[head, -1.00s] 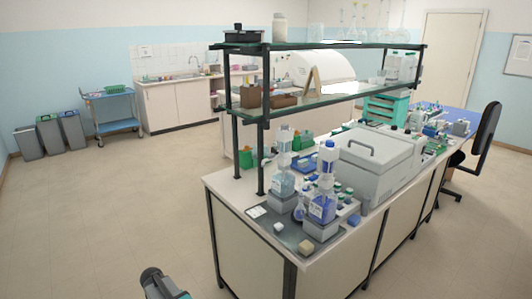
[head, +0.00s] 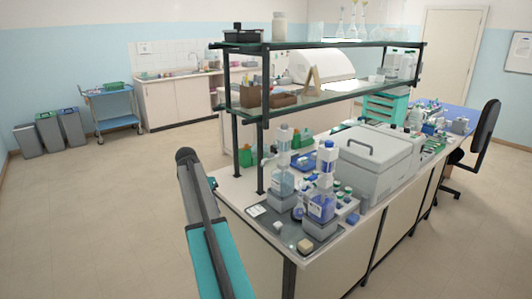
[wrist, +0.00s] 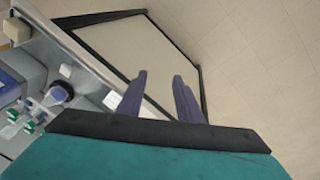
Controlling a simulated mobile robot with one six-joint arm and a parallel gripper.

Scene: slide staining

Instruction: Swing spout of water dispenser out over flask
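Two bottle-shaped dispensers stand on grey blocks at the near end of the bench. The left dispenser (head: 284,182) holds pale liquid and has a small spout-like part near its top, pointing left. The right dispenser (head: 322,206) holds darker blue liquid. I cannot tell surely which is the water dispenser. A small flask (head: 298,211) seems to stand between them, partly hidden. In the wrist view, my gripper (wrist: 160,76) has its two dark fingers apart with nothing between them. It is above the bench's end, clear of the dispensers. Its fingers cannot be made out in the head view.
A grey mat (head: 318,236) with a small beige block (head: 305,245) lies at the bench's near corner. A shelf (head: 330,92) on dark posts rises behind the dispensers. A large grey machine (head: 380,165) stands to their right.

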